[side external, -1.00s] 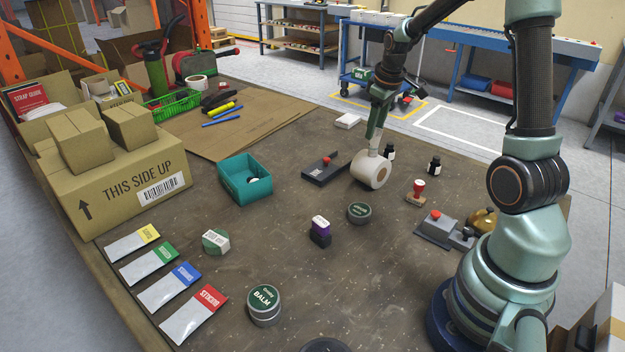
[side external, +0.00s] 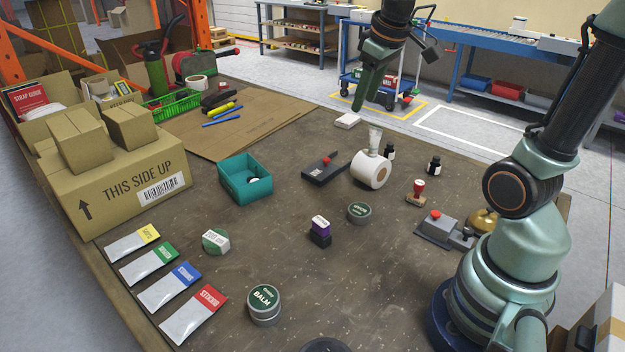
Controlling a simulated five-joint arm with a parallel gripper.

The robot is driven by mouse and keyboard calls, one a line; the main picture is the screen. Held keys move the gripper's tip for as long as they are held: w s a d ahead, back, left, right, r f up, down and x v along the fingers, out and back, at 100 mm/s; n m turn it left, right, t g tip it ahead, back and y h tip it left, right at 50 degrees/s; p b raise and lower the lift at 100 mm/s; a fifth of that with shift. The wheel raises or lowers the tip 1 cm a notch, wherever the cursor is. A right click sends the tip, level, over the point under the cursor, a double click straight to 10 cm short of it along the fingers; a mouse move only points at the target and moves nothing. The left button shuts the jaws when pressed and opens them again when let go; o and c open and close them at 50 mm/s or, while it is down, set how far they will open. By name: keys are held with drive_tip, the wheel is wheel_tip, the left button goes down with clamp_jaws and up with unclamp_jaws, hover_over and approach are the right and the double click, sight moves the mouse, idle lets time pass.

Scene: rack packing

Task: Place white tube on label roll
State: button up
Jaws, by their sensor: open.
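The label roll (side external: 366,172) lies on its side on the brown table, its round end with the core facing front right. The white tube (side external: 375,139) stands upright on top of the label roll, touching it. My gripper (side external: 358,106) is up and to the left of the tube, clear of it. It is open and holds nothing; its fingers overlap in this view.
A black tray with a red knob (side external: 323,168) lies left of the roll. Small dark bottles (side external: 389,152) stand close on its right. A red-handled stamp (side external: 416,191), a teal bin (side external: 245,180) and a green tin (side external: 359,211) are nearby. The table's front middle has free room.

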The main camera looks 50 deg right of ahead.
drive_tip(key=s+a+f+t+y, duration=0.1)
drive_tip(key=s+a, duration=0.5)
drive_tip(key=a, duration=0.6)
drive_tip(key=shift+a+f+t, duration=0.25)
drive_tip(key=shift+f+t, duration=0.15)
drive_tip(key=shift+f, duration=0.05)
